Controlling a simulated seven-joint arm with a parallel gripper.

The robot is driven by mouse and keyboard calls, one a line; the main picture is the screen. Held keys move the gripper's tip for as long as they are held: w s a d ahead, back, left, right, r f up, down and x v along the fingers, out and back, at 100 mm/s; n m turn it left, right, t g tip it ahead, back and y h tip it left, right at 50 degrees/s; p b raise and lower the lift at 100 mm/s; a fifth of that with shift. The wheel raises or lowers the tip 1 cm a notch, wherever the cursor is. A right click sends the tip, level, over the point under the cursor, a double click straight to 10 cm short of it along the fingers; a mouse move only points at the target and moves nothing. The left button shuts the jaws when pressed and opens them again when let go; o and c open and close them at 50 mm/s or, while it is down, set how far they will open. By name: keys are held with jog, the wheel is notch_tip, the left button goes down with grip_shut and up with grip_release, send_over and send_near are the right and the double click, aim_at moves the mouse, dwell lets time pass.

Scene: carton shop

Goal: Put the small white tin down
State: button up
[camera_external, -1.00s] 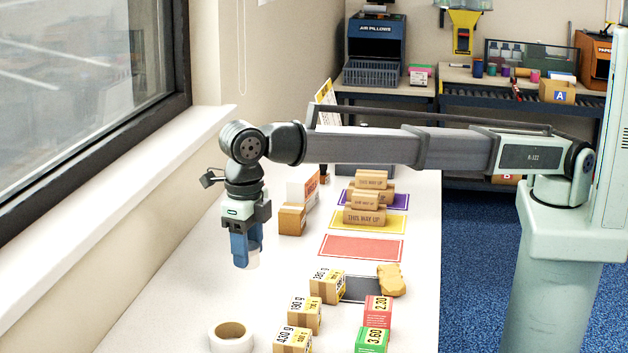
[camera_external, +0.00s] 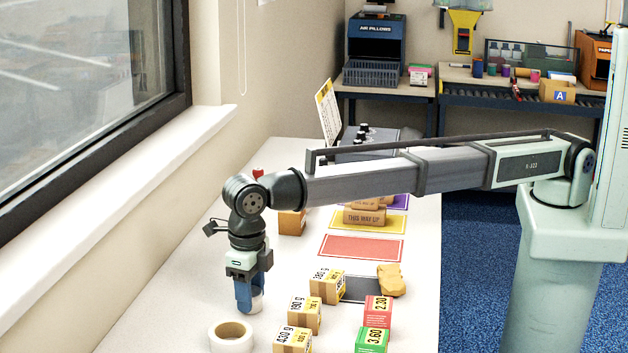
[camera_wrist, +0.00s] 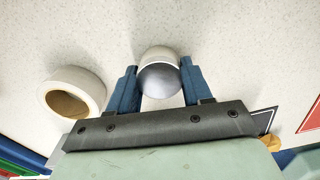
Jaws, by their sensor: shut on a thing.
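The small white tin (camera_external: 257,300) is between the blue fingers of my gripper (camera_external: 249,298). In the wrist view the tin (camera_wrist: 159,72) shows a round grey top and a white side, with a finger of my gripper (camera_wrist: 160,88) against each side. My gripper is shut on it. The tin is upright and low, at or just above the white table (camera_external: 180,300); I cannot tell whether its base touches.
A roll of white tape (camera_external: 231,338) lies close in front of the tin, and at its left in the wrist view (camera_wrist: 74,92). Several labelled cartons (camera_external: 305,316) stand to the right. A red mat (camera_external: 361,248) lies farther back. The table left of my gripper is clear.

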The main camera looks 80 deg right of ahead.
jog(key=shift+f, duration=0.1)
jog(key=o, duration=1.1)
jog(key=shift+c, duration=0.2)
notch_tip(320, 180, up, 12)
